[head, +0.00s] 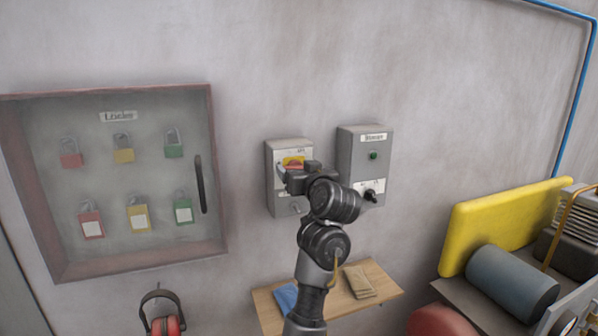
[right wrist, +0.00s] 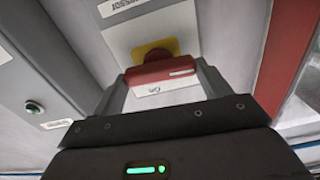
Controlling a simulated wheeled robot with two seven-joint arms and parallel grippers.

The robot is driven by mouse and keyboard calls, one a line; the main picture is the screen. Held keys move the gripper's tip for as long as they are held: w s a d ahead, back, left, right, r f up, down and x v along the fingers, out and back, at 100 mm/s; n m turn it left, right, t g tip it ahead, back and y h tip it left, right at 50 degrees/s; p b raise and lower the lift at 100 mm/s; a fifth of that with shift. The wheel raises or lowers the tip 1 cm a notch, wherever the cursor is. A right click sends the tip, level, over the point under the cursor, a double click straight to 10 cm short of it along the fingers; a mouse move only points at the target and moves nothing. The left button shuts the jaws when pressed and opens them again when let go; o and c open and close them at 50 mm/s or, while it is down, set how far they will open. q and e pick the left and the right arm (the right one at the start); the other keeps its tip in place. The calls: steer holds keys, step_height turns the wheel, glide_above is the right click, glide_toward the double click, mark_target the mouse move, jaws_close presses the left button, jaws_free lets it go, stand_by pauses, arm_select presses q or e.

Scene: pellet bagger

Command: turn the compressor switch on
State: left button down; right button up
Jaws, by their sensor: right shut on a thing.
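In the head view the gripper hides the lower part of the switch. My left gripper is not in view.
A second grey box (head: 350,150) with a green lamp and black knob hangs close on the right. A padlock cabinet (head: 215,150) is on the left. A wooden shelf (head: 388,289) with gloves juts out below. Yellow-guarded machinery (head: 490,225) stands at right.

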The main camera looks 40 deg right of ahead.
steer(key=shift+d+f+m, duration=0.1)
steer(key=shift+d+m, duration=0.05)
steer(key=shift+m, duration=4.15)
steer(key=shift+d+f+m, duration=0.1)
steer(key=shift+m, duration=4.2)
steer(key=o, duration=1)
